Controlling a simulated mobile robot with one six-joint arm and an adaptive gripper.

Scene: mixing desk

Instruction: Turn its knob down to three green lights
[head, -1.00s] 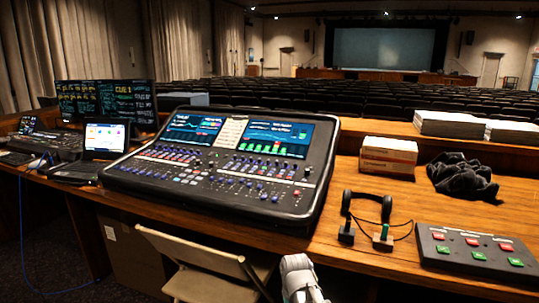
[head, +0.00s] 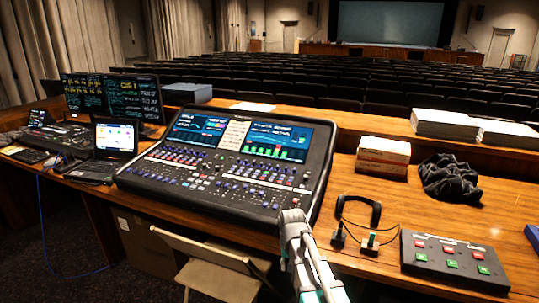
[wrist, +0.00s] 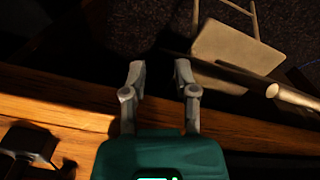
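The black mixing console (head: 322,180) stands on the wooden desk, with rows of small knobs and buttons (head: 215,178) below two lit screens. Its right screen (head: 277,142) shows several green level bars. The knobs are too small here to tell which one is meant or how many lights belong to it. My pale arm (head: 302,255) reaches up from the bottom of the head view, in front of the console's lower right corner. In the wrist view my gripper (wrist: 160,68) has its two fingers apart and nothing between them, over the desk's front edge. The console is not in the wrist view.
A folding chair (head: 213,257) stands before the desk and shows in the wrist view (wrist: 235,50). A laptop (head: 115,140) is left.

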